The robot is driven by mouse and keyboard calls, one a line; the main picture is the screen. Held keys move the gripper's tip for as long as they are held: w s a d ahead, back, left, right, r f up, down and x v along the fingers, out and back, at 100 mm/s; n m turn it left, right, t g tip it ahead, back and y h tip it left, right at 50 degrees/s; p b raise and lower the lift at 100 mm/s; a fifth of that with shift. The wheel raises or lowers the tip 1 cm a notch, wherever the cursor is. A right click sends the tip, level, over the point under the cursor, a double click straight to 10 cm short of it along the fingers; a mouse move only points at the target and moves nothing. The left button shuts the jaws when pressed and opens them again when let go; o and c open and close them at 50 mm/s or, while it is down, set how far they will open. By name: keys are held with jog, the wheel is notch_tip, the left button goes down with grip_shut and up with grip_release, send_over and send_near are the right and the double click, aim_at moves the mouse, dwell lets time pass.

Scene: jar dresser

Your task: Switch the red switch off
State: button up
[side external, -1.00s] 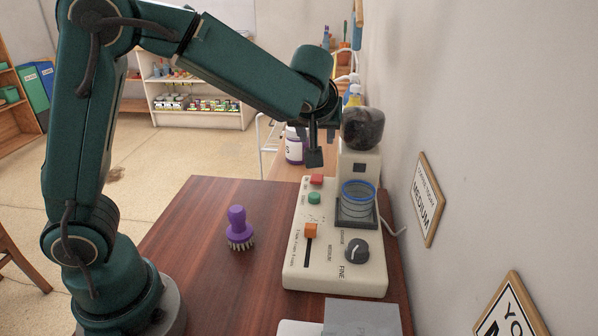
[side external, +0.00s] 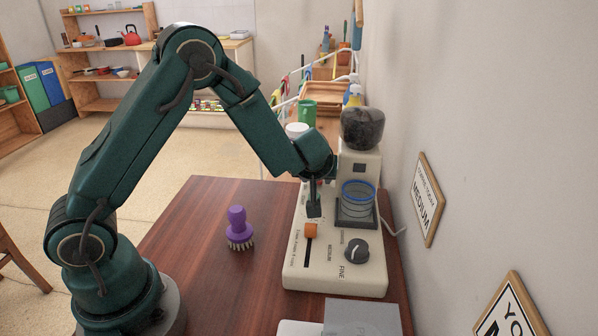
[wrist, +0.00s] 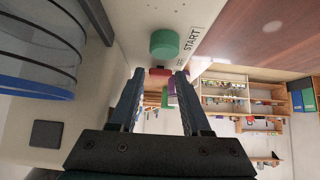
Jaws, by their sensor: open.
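The red switch (wrist: 160,72) shows in the wrist view as a small red block just beyond the green START button (wrist: 164,43). It appears between the two fingers, but I cannot tell whether they touch it. In the side view my gripper (side external: 314,209) points down over the cream grinder panel (side external: 300,262) and hides most of the red switch and the green button. My gripper (wrist: 160,73) is open, with nothing held between its fingers. The orange slider (side external: 310,230) is just in front of the fingertips.
A clear jar with a blue rim (side external: 358,193) stands on the grinder, right of my gripper. The dark hopper (side external: 362,128) rises behind. A grey dial (side external: 356,251) is on the panel. A purple brush (side external: 238,228) stands on the wooden table (side external: 200,225), with free room around it.

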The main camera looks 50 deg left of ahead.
grip_shut()
jog(key=shift+s+f+y, duration=0.1)
jog(key=shift+f+y, duration=0.05)
jog(key=shift+y, duration=0.15)
jog(key=shift+t, duration=0.4)
grip_release()
jog(key=shift+d, duration=0.1)
